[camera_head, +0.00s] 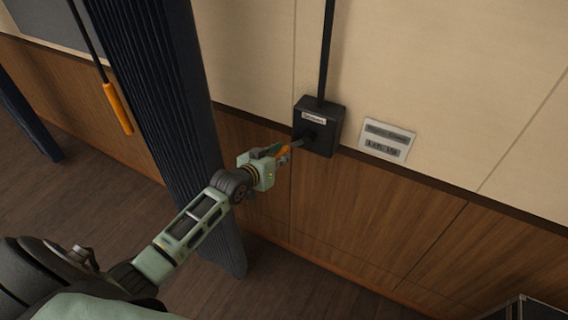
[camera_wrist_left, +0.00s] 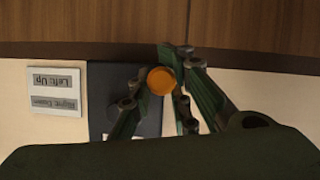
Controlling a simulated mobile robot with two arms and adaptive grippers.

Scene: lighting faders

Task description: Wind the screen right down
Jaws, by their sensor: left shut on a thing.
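A black winder box (camera_head: 331,118) with a small label is fixed to the wall, and a dark rod runs up from its top. A short dark crank sticks out of its front. My left gripper (camera_head: 284,154) is shut on the orange crank handle (camera_wrist_left: 161,80), beside the box's lower left in the head view. In the left wrist view the handle's round end shows between the fingers (camera_wrist_left: 165,92). A sign plate (camera_head: 387,140) right of the box reads "Right: Down" and "Left: Up". It appears upside down in the left wrist view (camera_wrist_left: 55,91). My right gripper is not in view.
A dark pleated curtain (camera_head: 160,90) hangs left of the box, close to my left arm. An orange handle (camera_head: 117,108) hangs on a dark rod further left. Part of a grey panel (camera_head: 55,20) shows at the top left. A dark case edge (camera_head: 520,308) shows bottom right.

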